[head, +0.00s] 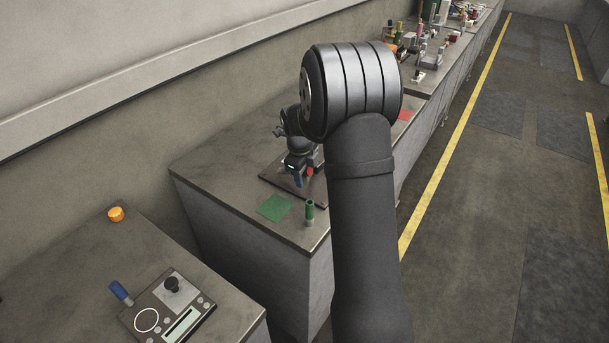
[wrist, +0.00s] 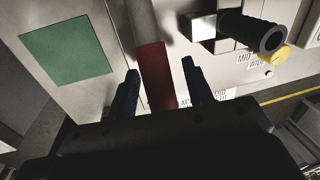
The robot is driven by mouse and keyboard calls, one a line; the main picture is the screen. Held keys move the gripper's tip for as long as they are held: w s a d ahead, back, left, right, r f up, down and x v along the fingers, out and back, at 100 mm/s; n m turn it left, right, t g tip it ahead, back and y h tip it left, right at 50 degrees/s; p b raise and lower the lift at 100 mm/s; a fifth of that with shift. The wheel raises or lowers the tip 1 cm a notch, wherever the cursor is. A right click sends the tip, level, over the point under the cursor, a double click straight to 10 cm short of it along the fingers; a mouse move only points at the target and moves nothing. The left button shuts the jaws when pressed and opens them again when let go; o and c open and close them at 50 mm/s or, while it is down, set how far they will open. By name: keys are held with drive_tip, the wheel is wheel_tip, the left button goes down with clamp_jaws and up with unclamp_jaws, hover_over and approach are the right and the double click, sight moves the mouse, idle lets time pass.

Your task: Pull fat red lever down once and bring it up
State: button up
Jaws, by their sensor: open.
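The fat red lever (wrist: 155,75) shows in the wrist view as a dark red bar between the two fingers of my gripper (wrist: 159,70). The fingers are open, with a gap visible on each side of the bar. In the head view my gripper (head: 300,178) is low over a dark plate (head: 275,180) on the middle bench. A small red part (head: 309,171) shows right beside it there; most of the lever is hidden by my gripper and arm.
A black ribbed handle (wrist: 245,30) with a yellow end stands right of the lever, near printed labels. A green square (head: 275,208) and a green cylinder (head: 309,212) are at the bench's front. A control box (head: 155,305) with a blue handle sits on the nearer bench.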

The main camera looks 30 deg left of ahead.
drive_tip(key=shift+f, duration=0.4)
drive_tip(key=shift+c, duration=0.5)
clamp_jaws()
drive_tip(key=shift+a+r+h, duration=0.25)
drive_tip(key=shift+r+h, duration=0.3)
drive_tip(key=shift+h, duration=0.1)
drive_tip(key=shift+a+r+h, duration=0.25)
drive_tip(key=shift+r+h, duration=0.3)
drive_tip(key=shift+h, duration=0.1)
drive_tip(key=shift+o, duration=0.5)
unclamp_jaws()
drive_tip(key=shift+r, duration=0.1)
drive_tip(key=v, duration=1.7)
